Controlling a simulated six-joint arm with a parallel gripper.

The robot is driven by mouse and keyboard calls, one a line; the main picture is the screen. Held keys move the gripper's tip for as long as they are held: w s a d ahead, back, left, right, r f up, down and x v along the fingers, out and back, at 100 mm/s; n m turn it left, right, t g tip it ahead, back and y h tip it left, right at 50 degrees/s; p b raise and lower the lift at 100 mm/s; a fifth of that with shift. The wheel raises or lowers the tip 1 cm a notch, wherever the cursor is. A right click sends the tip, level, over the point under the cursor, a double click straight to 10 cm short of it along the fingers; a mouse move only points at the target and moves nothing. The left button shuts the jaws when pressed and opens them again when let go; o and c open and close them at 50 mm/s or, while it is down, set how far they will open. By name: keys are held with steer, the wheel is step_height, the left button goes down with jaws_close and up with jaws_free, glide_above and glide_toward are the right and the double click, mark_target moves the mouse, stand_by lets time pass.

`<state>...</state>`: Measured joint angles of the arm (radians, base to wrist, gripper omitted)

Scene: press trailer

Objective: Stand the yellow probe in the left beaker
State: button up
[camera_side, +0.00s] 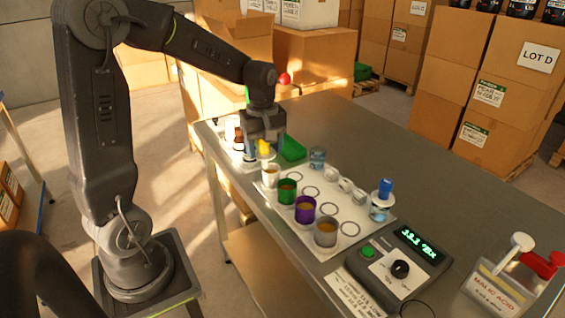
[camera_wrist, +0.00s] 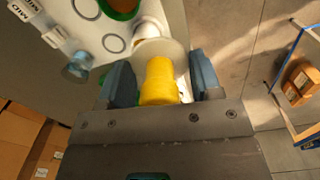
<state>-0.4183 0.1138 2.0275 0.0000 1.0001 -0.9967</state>
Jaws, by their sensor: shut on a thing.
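My gripper (camera_side: 264,142) is shut on the yellow probe (camera_side: 265,148) at the far left end of the table. In the wrist view the yellow probe (camera_wrist: 158,82) sits between the two dark fingers, with a pale disc around it below. The probe's lower end is hidden. The left beaker (camera_side: 317,155) is a small clear glass to the right of my gripper, apart from the probe; it also shows in the wrist view (camera_wrist: 77,69). The other beaker (camera_side: 379,211) stands further right and holds a blue-topped probe (camera_side: 385,188) with a white disc.
A white mat (camera_side: 348,228) with printed rings carries white, green (camera_side: 287,191), purple (camera_side: 305,210) and grey (camera_side: 326,233) cups. Labelled white cylinders (camera_side: 346,185) lie between the beakers. A green tray (camera_side: 292,149) is beside my gripper. A control box (camera_side: 398,262) stands right.

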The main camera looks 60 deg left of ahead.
steer(key=s+a+r, duration=0.3)
steer(key=a, duration=0.1)
steer(key=w+a, duration=0.2)
steer(key=w, duration=0.8)
steer(key=w+d+f, duration=0.2)
steer(key=w+f, duration=0.2)
steer(key=w, duration=0.9)
steer(key=shift+f, duration=2.7)
steer(key=shift+f, duration=0.6)
steer(key=o, duration=0.7)
steer(key=shift+o, duration=0.2)
step_height(320, 180, up, 11)
